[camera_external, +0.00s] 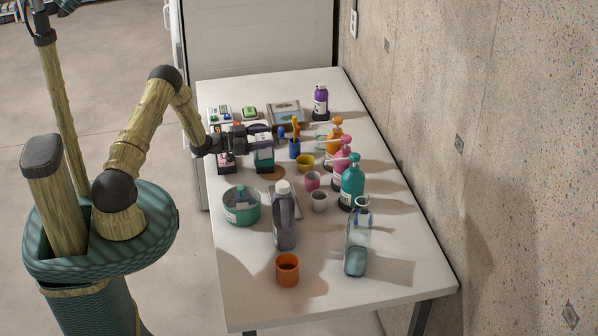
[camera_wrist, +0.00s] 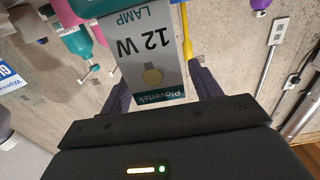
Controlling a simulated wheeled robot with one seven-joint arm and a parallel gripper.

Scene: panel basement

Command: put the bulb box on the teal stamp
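The bulb box (camera_wrist: 150,60) is grey with a teal band and reads "12 W LAMP"; its print is upside down in the wrist view. My gripper (camera_wrist: 162,90) has a finger on each side of it and appears shut on it. In the external view my gripper (camera_external: 256,133) holds the box (camera_external: 263,146) upright over a teal block, which looks like the teal stamp (camera_external: 265,160). I cannot tell whether box and stamp touch.
A pink stamp-like block (camera_external: 226,161) stands close on the left. A brush cup (camera_external: 294,149), yellow cup (camera_external: 305,163) and pump bottles (camera_external: 343,154) stand to the right. A teal pot (camera_external: 241,206) and grey bottle (camera_external: 284,217) are nearer.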

